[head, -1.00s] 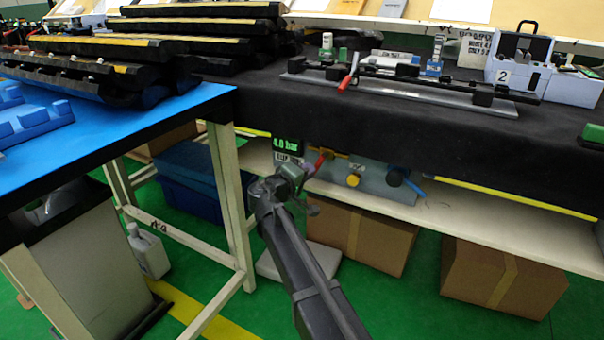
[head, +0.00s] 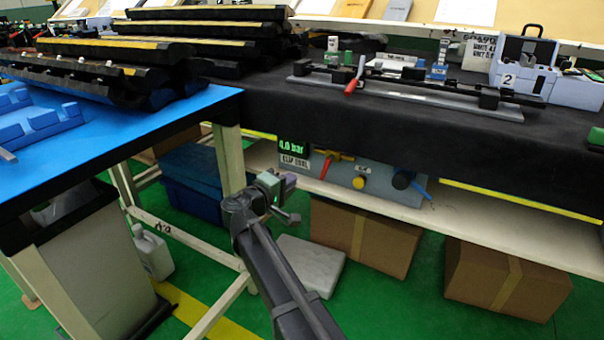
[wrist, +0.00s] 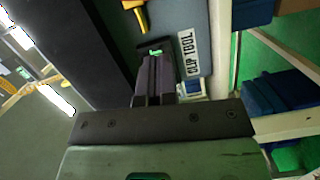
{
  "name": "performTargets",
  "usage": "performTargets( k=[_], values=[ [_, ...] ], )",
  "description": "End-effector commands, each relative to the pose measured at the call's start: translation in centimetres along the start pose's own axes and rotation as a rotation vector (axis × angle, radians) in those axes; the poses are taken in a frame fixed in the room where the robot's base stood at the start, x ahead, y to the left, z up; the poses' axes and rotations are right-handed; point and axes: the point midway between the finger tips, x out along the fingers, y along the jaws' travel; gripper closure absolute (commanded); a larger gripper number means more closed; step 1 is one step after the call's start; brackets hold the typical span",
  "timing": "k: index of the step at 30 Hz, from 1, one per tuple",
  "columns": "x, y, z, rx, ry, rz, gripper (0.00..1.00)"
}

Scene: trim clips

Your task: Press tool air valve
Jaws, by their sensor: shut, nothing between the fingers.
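The air panel (head: 385,184) is mounted under the black-covered bench. It has a green pressure display (head: 293,148), whose first digit is hard to read, and a CLIP TOOL label (head: 293,162). Beside them is a lever with red (head: 323,152) and yellow (head: 343,157) parts. A yellow knob (head: 359,182) and a black knob with a blue handle (head: 403,180) are farther right. My gripper (head: 286,183) is shut and empty, below and in front of the display.
The bench edge (head: 400,140) overhangs the panel. A white shelf (head: 480,225) runs below it, with cardboard boxes (head: 365,237) underneath. A blue-topped table (head: 140,122) with pale legs stands to the left. A blue bin (head: 195,195) sits behind it.

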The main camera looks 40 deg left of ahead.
Motion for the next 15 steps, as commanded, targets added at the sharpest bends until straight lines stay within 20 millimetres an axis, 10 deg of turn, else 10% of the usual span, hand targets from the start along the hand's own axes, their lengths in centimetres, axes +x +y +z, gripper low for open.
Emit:
performTargets(
  k=[6, 15],
  values=[
    [-3.9, 0.1, 0.0, 0.000, 0.000, 0.000, 1.00],
    [-4.7, 0.1, 0.0, 0.000, 0.000, 0.000, 1.00]
  ],
)
